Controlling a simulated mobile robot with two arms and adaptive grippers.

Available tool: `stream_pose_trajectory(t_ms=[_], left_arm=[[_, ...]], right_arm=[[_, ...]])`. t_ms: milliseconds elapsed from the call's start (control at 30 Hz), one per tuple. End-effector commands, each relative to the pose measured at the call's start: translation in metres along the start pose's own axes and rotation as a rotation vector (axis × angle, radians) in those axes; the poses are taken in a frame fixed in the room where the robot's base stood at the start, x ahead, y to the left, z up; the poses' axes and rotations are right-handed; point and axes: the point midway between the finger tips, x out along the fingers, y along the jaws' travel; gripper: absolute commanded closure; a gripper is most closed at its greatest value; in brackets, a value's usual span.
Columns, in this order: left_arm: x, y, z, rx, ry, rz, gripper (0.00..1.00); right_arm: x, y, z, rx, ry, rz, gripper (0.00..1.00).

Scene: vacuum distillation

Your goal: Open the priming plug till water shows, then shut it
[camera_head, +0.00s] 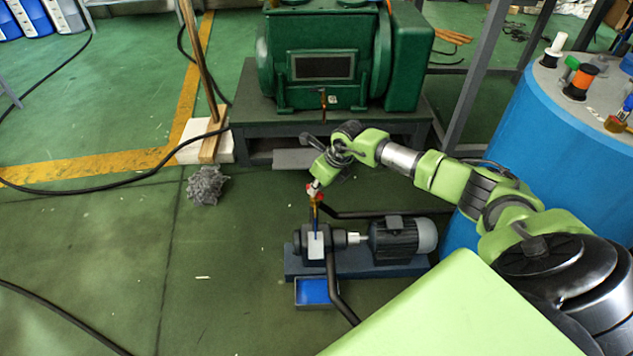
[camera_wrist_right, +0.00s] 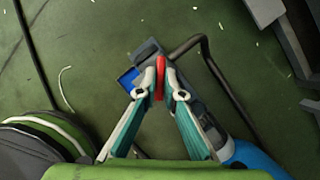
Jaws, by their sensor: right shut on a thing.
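A small dark pump (camera_head: 312,243) stands on a grey-blue base on the floor, joined to a motor (camera_head: 403,238). A thin upright pipe with brass and blue parts (camera_head: 315,212) rises above the pump. At its top is a small red part (camera_head: 311,189), also seen in the right wrist view (camera_wrist_right: 160,78). My right gripper (camera_head: 314,186) reaches down from above and is shut on this red part. The gripper fingers (camera_wrist_right: 160,85) hide some of the pump in the wrist view. I cannot make out any water at the plug. My left gripper is not in view.
A blue tray (camera_head: 317,291) lies in front of the pump. Dark bent pipes (camera_head: 340,295) run beside it. A large green machine (camera_head: 325,60) stands behind, and a blue drum (camera_head: 540,120) is at right. A grey fluffy clump (camera_head: 206,185) lies on open floor at left.

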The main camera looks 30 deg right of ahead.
Motion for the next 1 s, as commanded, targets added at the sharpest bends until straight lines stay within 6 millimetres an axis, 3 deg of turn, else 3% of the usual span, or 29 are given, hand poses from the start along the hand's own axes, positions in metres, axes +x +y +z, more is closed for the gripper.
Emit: stream_pose_trajectory(t_ms=[33,300,400,600,800,1000], left_arm=[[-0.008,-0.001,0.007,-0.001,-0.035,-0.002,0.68],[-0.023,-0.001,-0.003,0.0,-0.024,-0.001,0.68],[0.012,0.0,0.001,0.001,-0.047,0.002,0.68],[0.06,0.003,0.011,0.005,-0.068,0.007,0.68],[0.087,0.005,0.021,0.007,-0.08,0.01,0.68],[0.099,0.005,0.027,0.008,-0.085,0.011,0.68]], right_arm=[[-0.003,0.0,0.001,0.023,0.002,-0.01,1.0],[-0.003,0.002,0.001,0.175,0.002,-0.073,1.0],[-0.003,0.003,0.002,0.246,0.002,-0.101,1.0],[-0.002,0.004,0.002,0.407,0.002,-0.169,1.0],[-0.001,0.004,0.001,0.559,0.002,-0.232,1.0],[0.0,0.005,0.002,0.676,0.001,-0.279,1.0]])
